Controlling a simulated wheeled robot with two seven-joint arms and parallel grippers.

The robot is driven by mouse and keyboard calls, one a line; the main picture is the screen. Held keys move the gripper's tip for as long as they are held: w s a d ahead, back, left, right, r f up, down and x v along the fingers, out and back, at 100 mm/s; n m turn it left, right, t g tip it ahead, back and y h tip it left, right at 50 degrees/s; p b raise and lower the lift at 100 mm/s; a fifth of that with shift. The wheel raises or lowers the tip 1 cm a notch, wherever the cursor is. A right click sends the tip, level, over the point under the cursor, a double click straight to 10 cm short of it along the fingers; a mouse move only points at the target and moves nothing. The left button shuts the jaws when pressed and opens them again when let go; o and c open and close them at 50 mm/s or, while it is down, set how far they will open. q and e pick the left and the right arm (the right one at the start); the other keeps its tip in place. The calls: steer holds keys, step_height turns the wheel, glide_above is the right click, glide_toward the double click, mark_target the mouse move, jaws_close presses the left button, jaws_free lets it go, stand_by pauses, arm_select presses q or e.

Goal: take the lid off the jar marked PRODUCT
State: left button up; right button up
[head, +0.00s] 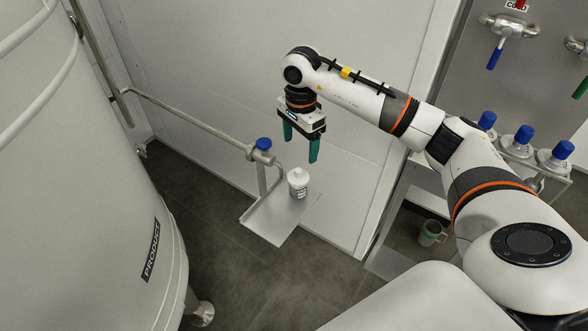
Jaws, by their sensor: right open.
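A small white jar (298,188) stands upright on a metal shelf (268,229) under the sampling tap. Its white lid (298,175) with a knob on top sits on it. A dark label band shows on the jar, but its text is too small to read. My right gripper (300,150), with green fingers pointing down, is open and empty above the jar, apart from the lid. My left gripper is not in view.
A large tank (90,130) marked PRODUCT fills the left side. Blue-capped bottles (524,137) stand in a rack at right, and a mug (431,233) sits on a lower shelf.

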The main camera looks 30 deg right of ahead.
mark_target(298, 170)
steer(key=f, duration=0.3)
steer(key=shift+s+f+p, duration=0.3)
steer(key=shift+f+p, duration=0.05)
steer(key=shift+w+f, duration=0.1)
steer(key=shift+f, duration=0.15)
steer(key=f, duration=0.1)
steer(key=f+p, duration=0.1)
steer(key=f, duration=0.1)
steer(key=f+p, duration=0.1)
steer(key=f, duration=0.1)
steer(key=shift+w+a+f, duration=0.15)
steer(key=shift+a, duration=0.15)
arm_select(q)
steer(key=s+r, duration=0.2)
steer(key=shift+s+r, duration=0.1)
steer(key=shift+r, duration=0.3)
arm_select(e)
steer(key=c, duration=1)
